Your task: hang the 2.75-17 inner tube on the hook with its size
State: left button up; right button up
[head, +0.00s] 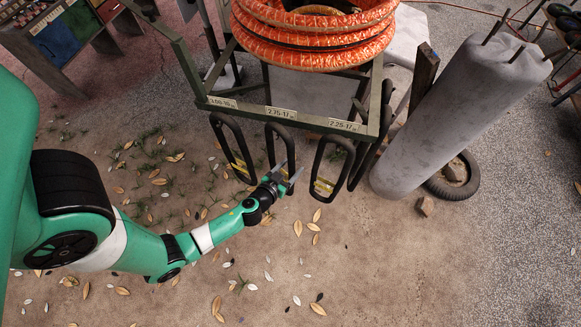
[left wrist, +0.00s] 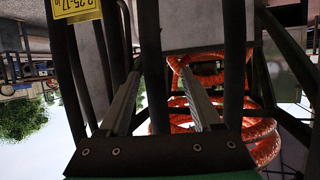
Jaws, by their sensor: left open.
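Several black inner tubes hang from the front rail of the cart. The middle inner tube (head: 270,145) hangs below the 2.75-17 plate (head: 281,113); the hook itself is hidden. My left gripper (head: 292,178) is open at the lower part of this tube. In the left wrist view, a dark tube strand (left wrist: 150,60) runs between the open fingers; I cannot tell whether they touch it. A yellow tag (left wrist: 76,8) shows there, reading about 2.25-17 in. My right gripper is not in view.
A left tube (head: 222,135) hangs under the 3.00-16 plate and a right tube (head: 345,150) under the 2.25-17 plate, close to my gripper. Orange coiled hose (head: 315,40) lies on the cart. A grey post (head: 450,120) leans at right.

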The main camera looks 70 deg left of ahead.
pick_arm(q)
jog(key=shift+s, duration=0.1)
jog(key=v, duration=1.1)
jog(key=shift+r, duration=0.2)
jog(key=shift+s+d, duration=0.15)
